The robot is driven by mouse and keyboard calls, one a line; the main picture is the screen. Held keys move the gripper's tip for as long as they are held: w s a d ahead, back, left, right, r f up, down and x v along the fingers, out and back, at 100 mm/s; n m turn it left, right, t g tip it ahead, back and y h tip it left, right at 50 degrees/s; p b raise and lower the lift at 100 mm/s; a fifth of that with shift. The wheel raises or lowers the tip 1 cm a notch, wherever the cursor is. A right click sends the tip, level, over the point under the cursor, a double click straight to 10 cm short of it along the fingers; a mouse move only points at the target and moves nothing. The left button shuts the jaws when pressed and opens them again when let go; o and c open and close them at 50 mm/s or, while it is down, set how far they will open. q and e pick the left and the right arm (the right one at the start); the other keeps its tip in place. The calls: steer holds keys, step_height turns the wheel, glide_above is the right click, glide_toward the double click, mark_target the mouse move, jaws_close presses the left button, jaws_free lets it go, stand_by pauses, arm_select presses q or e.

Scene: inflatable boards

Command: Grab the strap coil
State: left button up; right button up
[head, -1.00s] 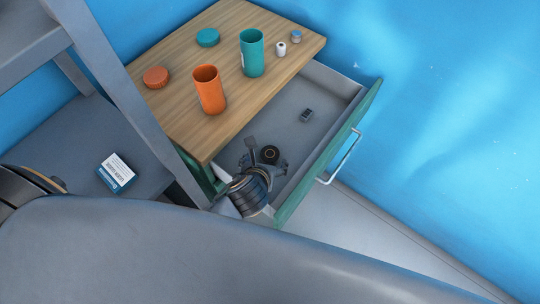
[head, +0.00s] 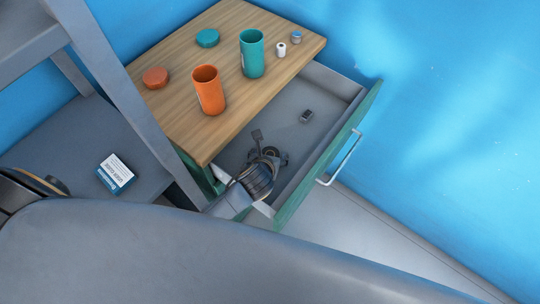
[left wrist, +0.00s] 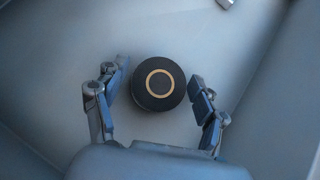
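The strap coil (left wrist: 158,84) is a round black roll with a tan ring on top. It lies on the floor of the open drawer. In the left wrist view it sits between the two fingers of my left gripper (left wrist: 160,88), which is open, with a visible gap on each side. In the head view the left gripper (head: 271,156) reaches down into the drawer and largely covers the coil (head: 271,152). My right gripper is in neither view.
The drawer (head: 325,138) has grey walls and a green front with a metal handle (head: 343,160). A small dark item (head: 306,116) lies farther back in it. The wooden top (head: 190,50) carries an orange cup (head: 208,92), a teal cup (head: 252,54), lids and small bottles.

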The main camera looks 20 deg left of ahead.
arm_select(q)
steer(key=c, duration=0.9)
steer(key=shift+o, duration=0.2)
steer(key=shift+r, duration=0.1)
